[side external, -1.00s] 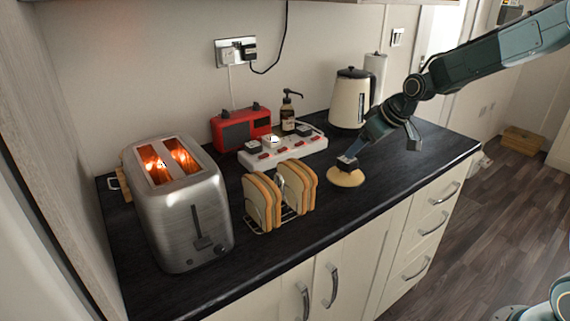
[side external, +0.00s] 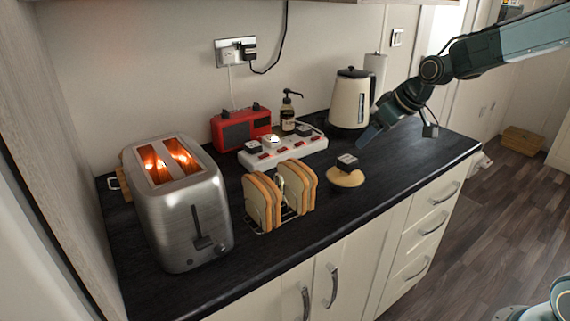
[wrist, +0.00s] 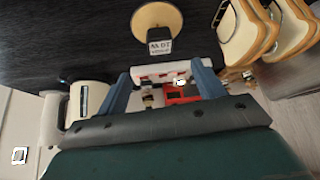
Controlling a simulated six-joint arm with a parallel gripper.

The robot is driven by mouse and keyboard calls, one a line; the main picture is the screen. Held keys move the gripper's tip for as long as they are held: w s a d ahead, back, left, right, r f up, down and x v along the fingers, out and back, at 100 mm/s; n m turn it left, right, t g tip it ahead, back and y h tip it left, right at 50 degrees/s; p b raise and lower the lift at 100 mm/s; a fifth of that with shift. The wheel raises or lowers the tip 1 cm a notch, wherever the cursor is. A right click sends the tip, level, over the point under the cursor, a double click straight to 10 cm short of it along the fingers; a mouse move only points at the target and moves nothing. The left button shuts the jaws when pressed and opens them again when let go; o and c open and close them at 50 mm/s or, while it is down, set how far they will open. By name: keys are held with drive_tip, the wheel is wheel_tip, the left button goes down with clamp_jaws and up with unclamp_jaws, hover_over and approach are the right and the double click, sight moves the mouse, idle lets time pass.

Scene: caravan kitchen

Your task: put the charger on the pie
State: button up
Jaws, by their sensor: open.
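The pie (side external: 346,179) is a small round golden disc on the dark worktop, right of the toast rack. The charger (side external: 347,161), a small dark block with a pale marked top, rests on the pie. In the wrist view the charger (wrist: 160,47) shows against the pie (wrist: 157,18) near the top of the picture. My gripper (side external: 366,141) is above and to the right of the pie, apart from the charger. In the wrist view its two blue fingers (wrist: 158,82) are spread with nothing held between them.
A white power strip (side external: 283,149) with plugs lies behind the toast rack (side external: 278,197) of bread. A red radio (side external: 241,128), a pump bottle (side external: 288,113) and a kettle (side external: 351,98) stand along the back. A glowing toaster (side external: 178,205) is at left. Worktop right of the pie is clear.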

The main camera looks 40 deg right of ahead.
drive_tip(key=shift+s+r, duration=0.1)
drive_tip(key=s+a+r, duration=0.1)
drive_tip(key=s+a, duration=0.1)
drive_tip(key=s, duration=0.7)
drive_tip(key=s+a+r+m, duration=0.1)
drive_tip(key=s+a+r, duration=0.1)
drive_tip(key=s, duration=0.8)
drive_tip(key=s+a+r+m+h, duration=0.1)
drive_tip(key=s+a, duration=0.3)
drive_tip(key=s, duration=0.6)
drive_tip(key=shift+s+a+r+g, duration=0.15)
drive_tip(key=shift+a+r+g, duration=0.05)
drive_tip(key=shift+r+g, duration=0.25)
